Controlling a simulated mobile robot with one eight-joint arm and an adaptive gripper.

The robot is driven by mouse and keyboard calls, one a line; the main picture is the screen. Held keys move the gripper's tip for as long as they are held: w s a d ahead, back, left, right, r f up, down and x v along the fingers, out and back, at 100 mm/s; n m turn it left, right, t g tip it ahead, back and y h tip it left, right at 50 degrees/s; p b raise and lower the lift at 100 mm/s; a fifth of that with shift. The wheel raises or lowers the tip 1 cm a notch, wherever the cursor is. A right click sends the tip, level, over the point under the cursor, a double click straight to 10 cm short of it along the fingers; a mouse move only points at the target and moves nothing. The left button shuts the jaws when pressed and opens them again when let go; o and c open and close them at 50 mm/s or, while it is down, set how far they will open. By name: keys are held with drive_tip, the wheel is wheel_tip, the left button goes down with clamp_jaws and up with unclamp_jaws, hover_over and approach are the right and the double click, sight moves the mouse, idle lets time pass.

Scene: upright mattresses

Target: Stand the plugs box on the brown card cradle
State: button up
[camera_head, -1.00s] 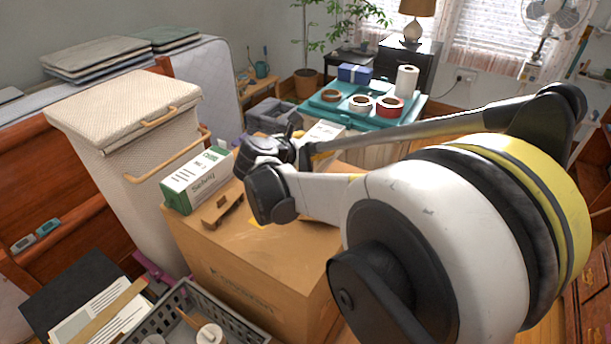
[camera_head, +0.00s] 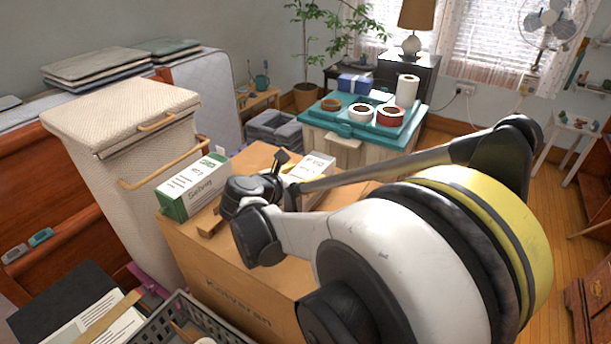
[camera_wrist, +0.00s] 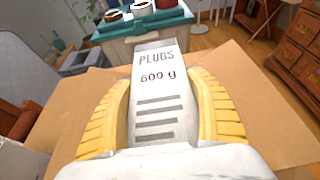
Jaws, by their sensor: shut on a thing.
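The white plugs box (camera_wrist: 158,90), marked "PLUGS 600 g", is between the yellow fingers of my gripper (camera_wrist: 160,110) in the wrist view. My gripper is shut on it. In the head view the plugs box (camera_head: 318,167) shows partly behind my arm, over the top of a large carton. I cannot tell whether it touches the carton. The brown card cradle (camera_head: 209,226) is on the carton's left part in the head view, mostly hidden by my wrist.
A green-and-white box (camera_head: 190,189) stands on the carton (camera_head: 225,262) close behind the cradle. A woven hamper (camera_head: 125,150) rises at left. A grey basket (camera_head: 150,325) is in front. A teal-topped chest (camera_head: 345,130) stands beyond.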

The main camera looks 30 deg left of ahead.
drive_tip(key=o, duration=1.4)
drive_tip(key=shift+s+r+p, duration=0.15)
drive_tip(key=shift+r+p, duration=0.1)
drive_tip(key=shift+p, duration=0.05)
drive_tip(key=p+v, duration=0.3)
drive_tip(key=v, duration=0.8)
drive_tip(key=shift+s, duration=0.35)
